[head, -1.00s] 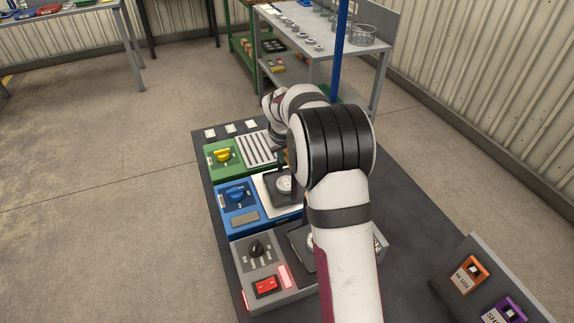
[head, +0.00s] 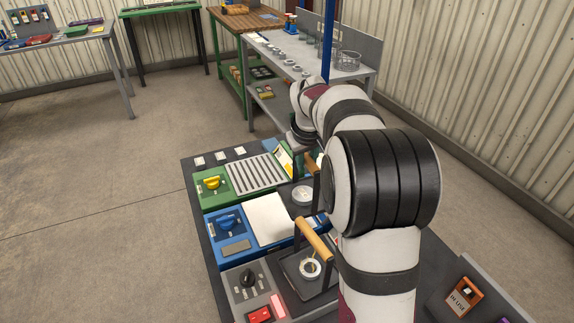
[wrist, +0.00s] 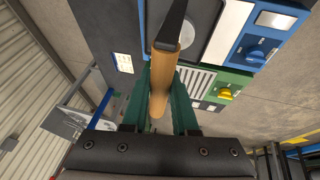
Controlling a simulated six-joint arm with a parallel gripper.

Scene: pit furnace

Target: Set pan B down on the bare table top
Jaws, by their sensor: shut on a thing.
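My gripper (wrist: 162,78) is shut on the wooden handle (wrist: 164,70) of a dark pan, its green fingers on either side. The pan (wrist: 185,18) shows in the wrist view with a round grey piece in it. In the head view the same pan (head: 301,207) is right of the blue unit's white plate, partly hidden by my arm. I cannot read a letter on it or tell its height. A second dark pan (head: 291,266) with a wooden handle (head: 314,238) sits on the grey unit. The dark table top (head: 190,177) shows bare along its left edge.
The blue unit (head: 222,245) has a bare white plate (head: 263,217). The green unit (head: 212,200) with a slatted rack (head: 255,173) is behind it. The grey unit (head: 236,279) is in front. Small white tags (head: 219,156) lie at the back edge. My arm hides the right side.

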